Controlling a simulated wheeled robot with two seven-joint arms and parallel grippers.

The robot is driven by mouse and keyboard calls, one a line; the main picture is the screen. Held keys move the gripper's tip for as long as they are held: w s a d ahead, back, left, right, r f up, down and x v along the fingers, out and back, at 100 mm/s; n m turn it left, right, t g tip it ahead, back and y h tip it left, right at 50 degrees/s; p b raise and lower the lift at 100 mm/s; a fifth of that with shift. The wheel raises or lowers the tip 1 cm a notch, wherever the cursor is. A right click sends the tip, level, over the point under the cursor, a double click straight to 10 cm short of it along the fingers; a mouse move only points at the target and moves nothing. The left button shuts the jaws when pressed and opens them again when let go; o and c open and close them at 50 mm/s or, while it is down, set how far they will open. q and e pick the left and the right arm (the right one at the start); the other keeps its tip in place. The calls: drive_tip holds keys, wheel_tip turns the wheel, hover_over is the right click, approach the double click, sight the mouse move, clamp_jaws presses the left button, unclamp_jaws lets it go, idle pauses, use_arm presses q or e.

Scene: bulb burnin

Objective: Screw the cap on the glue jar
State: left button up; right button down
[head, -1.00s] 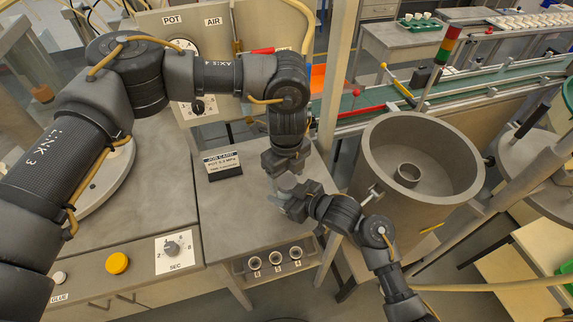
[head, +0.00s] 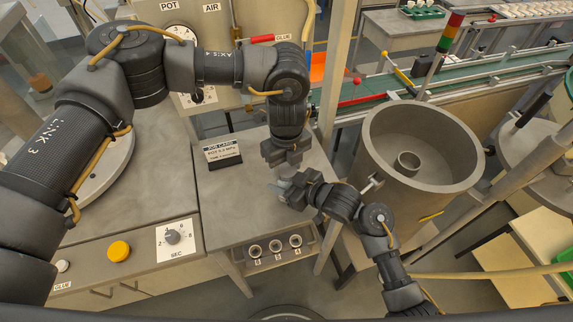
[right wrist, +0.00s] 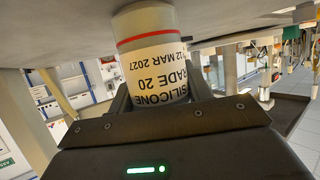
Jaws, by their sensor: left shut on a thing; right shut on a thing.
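The glue jar (right wrist: 160,70) is a pale cylinder with a red stripe and a silicone label. It appears upside down in the right wrist view. My right gripper (right wrist: 160,98) is shut around its side. In the head view the right gripper (head: 287,186) is above the front right of the grey bench, and only a pale bit of the jar (head: 284,171) shows. My left gripper (head: 284,157) points down right above it and is shut. The cap is hidden between its fingers and cannot be made out. I cannot tell whether cap and jar touch.
The grey bench (head: 225,200) is mostly clear, with a job card (head: 223,153) standing at the back. Sockets (head: 275,246) line its front. A metal post (head: 335,90) rises behind the grippers.

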use_arm(q)
drive_tip(key=shift+m, duration=0.9)
drive_tip(key=o, duration=1.1)
drive_tip(key=shift+r, duration=0.15)
drive_tip(key=shift+r, duration=2.15)
drive_tip(key=shift+c, duration=0.5)
